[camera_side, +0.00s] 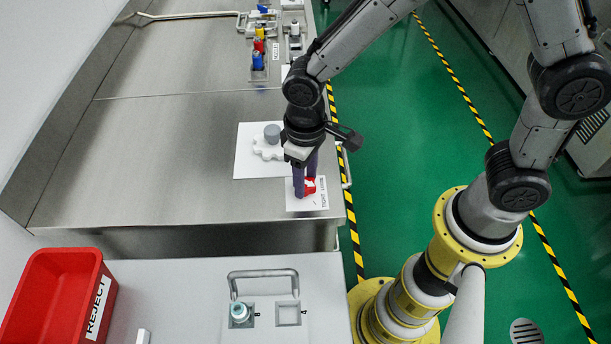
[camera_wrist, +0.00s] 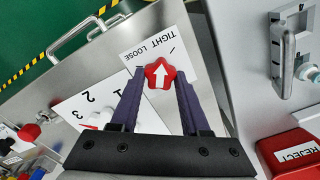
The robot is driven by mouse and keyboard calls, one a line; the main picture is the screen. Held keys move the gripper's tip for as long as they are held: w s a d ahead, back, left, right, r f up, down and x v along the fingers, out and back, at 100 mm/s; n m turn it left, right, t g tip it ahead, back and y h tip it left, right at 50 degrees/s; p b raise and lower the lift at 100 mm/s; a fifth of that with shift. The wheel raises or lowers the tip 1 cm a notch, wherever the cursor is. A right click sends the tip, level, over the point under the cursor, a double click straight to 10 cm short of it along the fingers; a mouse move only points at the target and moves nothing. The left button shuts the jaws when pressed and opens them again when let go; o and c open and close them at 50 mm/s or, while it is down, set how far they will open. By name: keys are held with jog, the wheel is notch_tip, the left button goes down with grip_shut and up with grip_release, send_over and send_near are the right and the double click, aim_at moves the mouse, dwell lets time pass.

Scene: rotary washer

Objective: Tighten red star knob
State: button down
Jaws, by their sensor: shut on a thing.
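The red star knob (camera_wrist: 160,76) sits on a white label plate (camera_wrist: 133,58) printed TIGHT and LOOSE. A white arrow on the knob points up in the wrist view. The knob also shows in the side view (camera_side: 310,187), partly hidden by the fingers. My gripper (camera_wrist: 160,80) has one purple finger on each side of the knob and is shut on it. In the side view my gripper (camera_side: 304,188) points down onto the plate (camera_side: 312,202) near the steel bench's front right corner.
A numbered white panel with a grey-topped dial (camera_side: 272,134) lies just behind. Coloured parts (camera_side: 258,48) stand at the bench's far end. In front, a lower table holds a red REJECT bin (camera_side: 58,296), a metal handle (camera_side: 263,275) and a teal-capped item (camera_side: 239,312). The bench's left area is clear.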

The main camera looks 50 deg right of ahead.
aim_at(306, 181)
jog(key=m, duration=0.5)
jog(key=shift+r+m, duration=0.1)
jog(key=shift+m, duration=0.2)
dwell(0.4)
jog(key=shift+c, duration=1.9)
grip_release()
notch_tip(306, 181, up, 14)
jog(key=shift+d, duration=0.1)
